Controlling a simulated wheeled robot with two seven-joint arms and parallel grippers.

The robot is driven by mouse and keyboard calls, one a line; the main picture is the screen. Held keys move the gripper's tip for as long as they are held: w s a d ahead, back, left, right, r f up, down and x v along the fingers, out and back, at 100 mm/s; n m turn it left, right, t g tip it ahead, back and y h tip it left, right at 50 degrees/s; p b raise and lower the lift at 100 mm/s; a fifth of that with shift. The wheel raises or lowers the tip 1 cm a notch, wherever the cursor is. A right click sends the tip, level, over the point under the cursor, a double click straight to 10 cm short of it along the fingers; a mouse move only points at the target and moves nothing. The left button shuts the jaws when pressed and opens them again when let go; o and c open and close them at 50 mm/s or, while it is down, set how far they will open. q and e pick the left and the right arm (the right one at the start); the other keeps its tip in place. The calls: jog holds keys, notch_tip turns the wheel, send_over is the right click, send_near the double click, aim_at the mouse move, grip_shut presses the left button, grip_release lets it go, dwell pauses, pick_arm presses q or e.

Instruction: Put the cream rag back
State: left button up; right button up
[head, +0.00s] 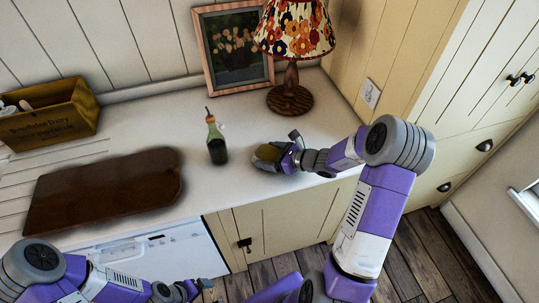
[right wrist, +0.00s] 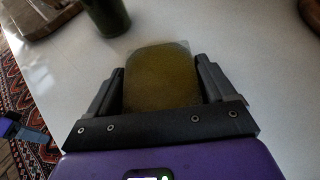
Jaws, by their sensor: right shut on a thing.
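My right gripper (head: 284,157) is low over the white worktop, in front of the lamp. It is shut on an olive-yellow block with rounded corners (right wrist: 162,78), which sits between its two fingers in the right wrist view. The same block shows in the head view (head: 267,153) at the gripper's tip. Whether it touches the worktop I cannot tell. I can make out no cream rag in either view. My left gripper (head: 199,286) is at the bottom of the head view, in front of the white appliance; its finger gap is too small to judge.
A dark green bottle (head: 216,143) stands left of my right gripper. A brown board (head: 105,190) lies further left, and a wooden box (head: 52,122) stands at the back left. A flowered lamp (head: 290,95) and a picture frame (head: 207,62) stand behind. Bare worktop (head: 235,188) lies in front of the bottle.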

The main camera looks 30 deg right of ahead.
jog(key=o, duration=1)
jog(key=shift+c, duration=0.2)
jog(key=shift+r, duration=0.1)
jog(key=shift+s+d+r+p, duration=0.2)
jog(key=shift+d+p, duration=0.05)
jog(key=shift+p, duration=0.1)
jog(key=p+v, duration=0.1)
jog(key=v, duration=1)
jog(key=shift+s+p, duration=0.15)
jog(key=shift+p, duration=0.2)
